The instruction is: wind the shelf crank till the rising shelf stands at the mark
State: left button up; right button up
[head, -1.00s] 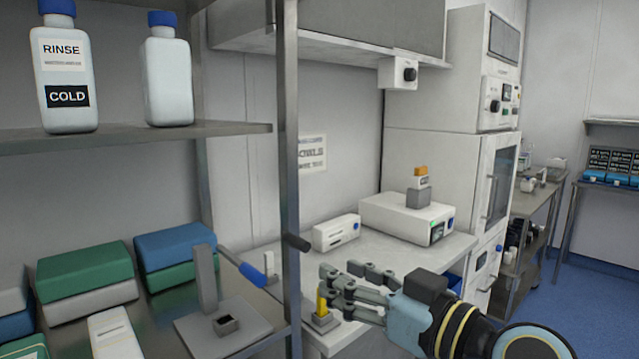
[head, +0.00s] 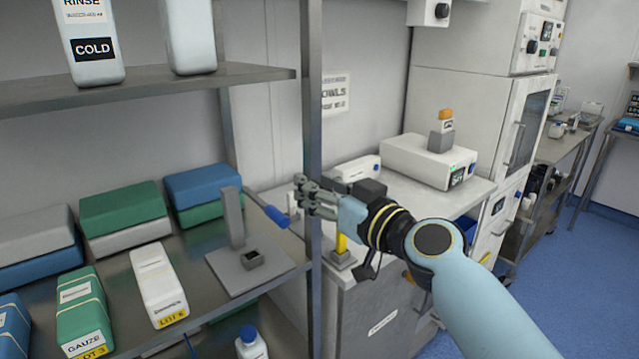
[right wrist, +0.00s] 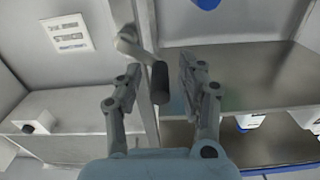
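The crank shows in the right wrist view as a dark cylindrical handle (right wrist: 160,83) on a pale arm (right wrist: 132,44) at the shelf post. My right gripper (right wrist: 158,72) is open, with one finger on each side of the handle and gaps between. In the head view my right gripper (head: 303,196) is at the shelf's front post (head: 312,100) and hides the crank handle. The rack has an upper shelf (head: 190,85) and a lower shelf (head: 210,308); I cannot tell which one rises. I cannot make out the mark. My left gripper is not in view.
Bottles (head: 93,45) stand on the upper shelf. A yellow-handled piece (head: 341,245) is on the counter by my right forearm.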

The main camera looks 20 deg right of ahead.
grip_shut()
jog(key=shift+d+r+m, duration=0.15)
jog(key=shift+r+m, duration=0.1)
jog(key=shift+m, duration=0.35)
dwell(0.3)
jog(key=m, duration=0.2)
jog(key=d+m, duration=0.1)
jog(key=m, duration=0.1)
jog(key=w+d+r+m, duration=0.1)
jog(key=m, duration=0.1)
jog(key=shift+d+r, duration=0.1)
jog(key=m, duration=0.1)
jog(key=d+m, duration=0.1)
jog(key=m, duration=0.2)
jog(key=shift+w+d+m, duration=0.25)
jog(key=shift+d+m, duration=0.05)
jog(key=shift+w+d+f+m, duration=0.15)
jog(key=shift+d+m, duration=0.15)
jog(key=shift+m, duration=0.55)
jog(key=shift+w+d+f+m, duration=0.1)
jog(key=shift+d+m, duration=0.2)
jog(key=shift+m, duration=0.55)
